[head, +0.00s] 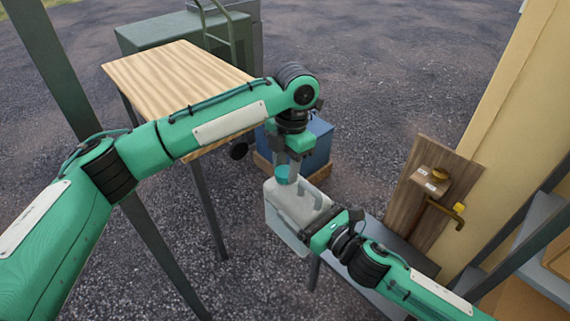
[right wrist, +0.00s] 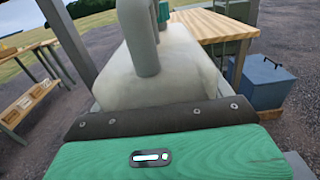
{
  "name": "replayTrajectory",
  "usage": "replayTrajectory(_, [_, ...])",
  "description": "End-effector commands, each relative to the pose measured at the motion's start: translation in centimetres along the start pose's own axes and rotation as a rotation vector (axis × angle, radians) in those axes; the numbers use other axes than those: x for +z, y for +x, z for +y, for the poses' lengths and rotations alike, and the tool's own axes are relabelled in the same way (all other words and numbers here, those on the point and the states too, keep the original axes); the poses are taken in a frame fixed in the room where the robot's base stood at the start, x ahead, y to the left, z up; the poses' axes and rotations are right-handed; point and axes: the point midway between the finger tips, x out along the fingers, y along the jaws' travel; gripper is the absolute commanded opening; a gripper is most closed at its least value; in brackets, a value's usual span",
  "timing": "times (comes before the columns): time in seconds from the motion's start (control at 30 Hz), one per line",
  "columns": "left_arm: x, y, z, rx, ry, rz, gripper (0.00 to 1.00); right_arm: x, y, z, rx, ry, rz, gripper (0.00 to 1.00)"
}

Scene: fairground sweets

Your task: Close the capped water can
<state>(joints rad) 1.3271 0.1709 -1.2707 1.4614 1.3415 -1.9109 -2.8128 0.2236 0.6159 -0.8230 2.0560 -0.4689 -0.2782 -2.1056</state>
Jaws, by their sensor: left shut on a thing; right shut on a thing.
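The water can (head: 300,205) is a pale, whitish canister at the centre of the head view; it fills the middle of the right wrist view (right wrist: 170,82). Its teal cap (head: 282,174) is at the can's upper left end, below my left gripper (head: 287,163), which points down and is shut on it. A bit of teal also shows in the right wrist view (right wrist: 164,12). Whether the cap sits fully on the mouth is hidden. My right gripper (head: 318,226) comes in from the lower right and is shut on the can; its fingertips are hard to make out.
A grey bench (head: 395,262) stands at the can's right. A wooden board (head: 415,205) with a brass handle leans at the right. A striped wooden table (head: 170,75) is at the upper left, and a blue box (head: 318,140) stands behind the can.

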Motion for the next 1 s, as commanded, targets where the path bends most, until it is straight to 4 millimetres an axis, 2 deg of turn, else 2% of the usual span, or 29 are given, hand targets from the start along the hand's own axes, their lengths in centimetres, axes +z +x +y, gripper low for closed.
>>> replayTrajectory(0.03, [0.0,-0.2,0.6,0.009,-0.005,-0.003,0.14,0.3,-0.1,0.3,0.009,-0.001,-0.006,0.11])
replayTrajectory(0.13, [0.0,-0.2,0.6,0.008,-0.009,-0.004,0.14,0.3,-0.1,0.4,0.009,-0.001,-0.006,0.11])
replayTrajectory(0.17, [0.0,-0.2,0.6,0.008,-0.01,-0.004,0.4,0.3,-0.1,0.4,0.01,-0.001,-0.006,0.11])
replayTrajectory(0.27, [0.0,-0.2,0.5,0.006,-0.009,-0.004,0.6,0.3,-0.1,0.4,0.009,-0.001,-0.006,0.11])
replayTrajectory(0.63, [0.0,-0.6,0.2,0.003,-0.004,-0.003,0.6,0.4,0.0,0.1,0.005,-0.001,-0.007,0.11])
replayTrajectory(0.9, [-0.4,-3.9,0.1,0.002,-0.003,-0.004,0.6,0.4,0.0,0.1,0.004,-0.001,-0.008,0.11])
replayTrajectory(1.0, [-0.5,-4.5,0.1,0.002,-0.003,-0.002,0.6,0.4,0.0,0.1,0.004,-0.001,-0.008,0.11])
